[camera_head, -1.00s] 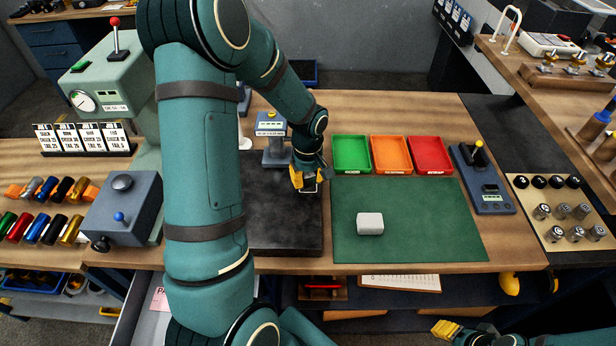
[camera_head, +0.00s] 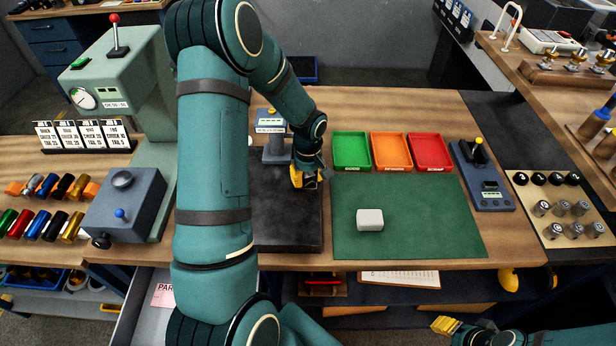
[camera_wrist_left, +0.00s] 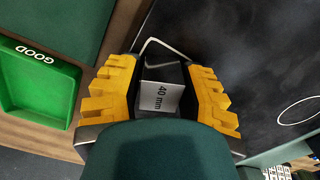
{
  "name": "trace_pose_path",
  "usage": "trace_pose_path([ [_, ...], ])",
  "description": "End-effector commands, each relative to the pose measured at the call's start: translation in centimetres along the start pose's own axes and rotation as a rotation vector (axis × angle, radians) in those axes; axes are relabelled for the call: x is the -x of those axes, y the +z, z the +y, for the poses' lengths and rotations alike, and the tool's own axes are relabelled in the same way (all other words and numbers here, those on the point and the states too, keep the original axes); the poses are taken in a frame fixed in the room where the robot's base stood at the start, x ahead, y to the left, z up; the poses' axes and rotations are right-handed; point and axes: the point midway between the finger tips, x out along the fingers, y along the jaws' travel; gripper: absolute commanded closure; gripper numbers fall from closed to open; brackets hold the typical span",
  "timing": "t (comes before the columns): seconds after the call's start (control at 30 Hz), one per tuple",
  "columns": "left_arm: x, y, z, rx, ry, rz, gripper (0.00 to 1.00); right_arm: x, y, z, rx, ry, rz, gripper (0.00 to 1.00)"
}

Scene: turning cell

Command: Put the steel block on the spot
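My left gripper (camera_head: 309,178) is low over the black plate (camera_head: 285,232), at its right edge. In the left wrist view its yellow fingers (camera_wrist_left: 163,75) stand apart on either side of the steel block (camera_wrist_left: 161,97), which carries a "40 mm" label. Narrow gaps seem to show beside the block, so the fingers look open around it. A thin white outline lies on the plate just beyond the block. A white circle (camera_wrist_left: 300,110), perhaps the spot, is marked on the plate at the right. My right gripper (camera_head: 447,326) is at the bottom right, its fingers too small to judge.
Green (camera_head: 351,152), orange (camera_head: 391,152) and red (camera_head: 431,152) trays stand behind the mat. A gauge stand (camera_head: 275,150) is behind the plate. A blue-grey device (camera_head: 482,180) stands right of the mat.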

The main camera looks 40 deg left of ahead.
Motion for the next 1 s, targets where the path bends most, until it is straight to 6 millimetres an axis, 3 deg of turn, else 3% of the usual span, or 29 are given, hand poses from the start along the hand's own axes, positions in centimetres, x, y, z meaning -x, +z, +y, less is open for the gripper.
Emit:
trace_pose_path([
  [0.47,0.6,0.0,0.0,0.001,0.000,0.000,0.45,0.6,-0.1,-0.2,0.000,0.000,0.001,0.59],
  [1.0,10.5,-0.1,0.1,0.001,0.003,0.003,0.45,0.6,-0.1,-0.2,0.000,-0.001,0.000,0.59],
])
